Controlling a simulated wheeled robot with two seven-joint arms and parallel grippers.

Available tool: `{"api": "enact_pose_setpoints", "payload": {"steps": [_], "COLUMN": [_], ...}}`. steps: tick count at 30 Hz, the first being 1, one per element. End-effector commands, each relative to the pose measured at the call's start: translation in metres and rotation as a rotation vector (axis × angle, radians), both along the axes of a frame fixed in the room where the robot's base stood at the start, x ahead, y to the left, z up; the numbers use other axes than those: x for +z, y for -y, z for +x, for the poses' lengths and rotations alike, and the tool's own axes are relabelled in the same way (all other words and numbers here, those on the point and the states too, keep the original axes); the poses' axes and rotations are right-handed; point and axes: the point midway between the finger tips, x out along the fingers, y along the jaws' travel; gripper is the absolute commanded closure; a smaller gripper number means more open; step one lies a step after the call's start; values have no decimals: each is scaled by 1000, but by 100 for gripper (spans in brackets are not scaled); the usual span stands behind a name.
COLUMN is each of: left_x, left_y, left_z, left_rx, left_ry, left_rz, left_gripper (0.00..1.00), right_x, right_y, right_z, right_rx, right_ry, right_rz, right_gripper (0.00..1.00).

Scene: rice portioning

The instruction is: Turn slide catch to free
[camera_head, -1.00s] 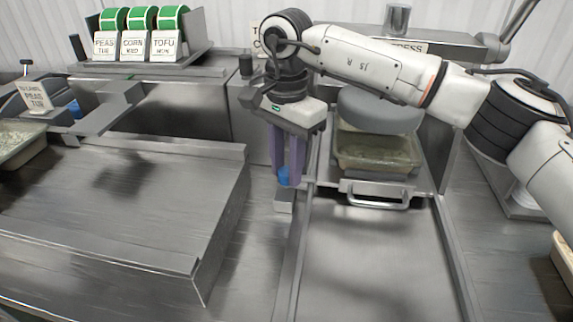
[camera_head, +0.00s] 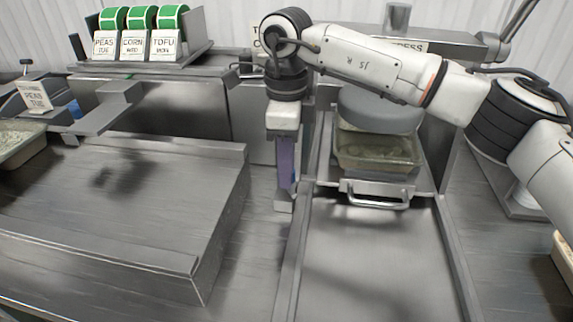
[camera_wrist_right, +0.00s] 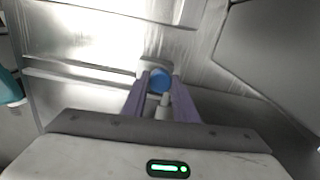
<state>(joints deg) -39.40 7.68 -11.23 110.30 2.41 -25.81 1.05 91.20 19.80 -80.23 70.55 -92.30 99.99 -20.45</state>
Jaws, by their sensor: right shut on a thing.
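The slide catch is a small blue knob on a grey metal block beside the slide's left rail. The blue knob (camera_wrist_right: 160,80) shows between my fingertips in the right wrist view. In the head view only a sliver of blue shows beside the fingers, above the grey block (camera_head: 284,205). My right gripper (camera_head: 287,185) points straight down with its purple fingers shut on the blue knob. My left gripper is not in view.
A clear tub (camera_head: 378,155) stands under a grey round press head (camera_head: 380,110) behind the handle. A raised metal worktop (camera_head: 110,200) lies to the left. Label rolls with PEAS, CORN and TOFU cards (camera_head: 135,45) stand at the back left.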

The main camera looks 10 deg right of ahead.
Motion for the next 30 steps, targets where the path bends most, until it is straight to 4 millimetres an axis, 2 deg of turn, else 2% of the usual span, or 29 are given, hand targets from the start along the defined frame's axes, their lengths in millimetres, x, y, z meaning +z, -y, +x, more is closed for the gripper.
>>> {"api": "enact_pose_setpoints", "payload": {"steps": [15,30], "left_x": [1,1], "left_y": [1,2], "left_z": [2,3], "left_rx": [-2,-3], "left_ry": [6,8], "left_rz": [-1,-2], "left_gripper": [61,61], "right_x": [2,2], "right_y": [0,0], "right_z": [1,1], "right_rx": [-418,-555], "right_ry": [3,4], "right_rz": [1,0], "right_gripper": [96,96]}}
